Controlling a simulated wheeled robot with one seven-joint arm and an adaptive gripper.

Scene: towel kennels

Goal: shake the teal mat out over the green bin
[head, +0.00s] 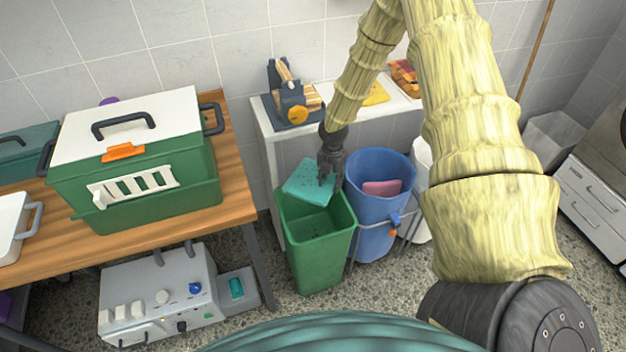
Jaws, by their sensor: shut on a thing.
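The teal mat (308,182) hangs from my gripper (328,172), which is shut on its right part. The mat is a flat, tilted sheet with small dark specks on it. It is over the back left part of the open green bin (318,262), near the rim. Whether the mat touches the rim I cannot tell. Dark specks show inside the bin. The fingertips are small and dark here, and their exact hold is partly hidden.
A blue bin (372,228) with a pink item in it stands right beside the green bin. A white ledge (268,150) is behind. A wooden table (236,180) with a green and white carrier (135,165) is at left. A grey machine (150,290) sits below.

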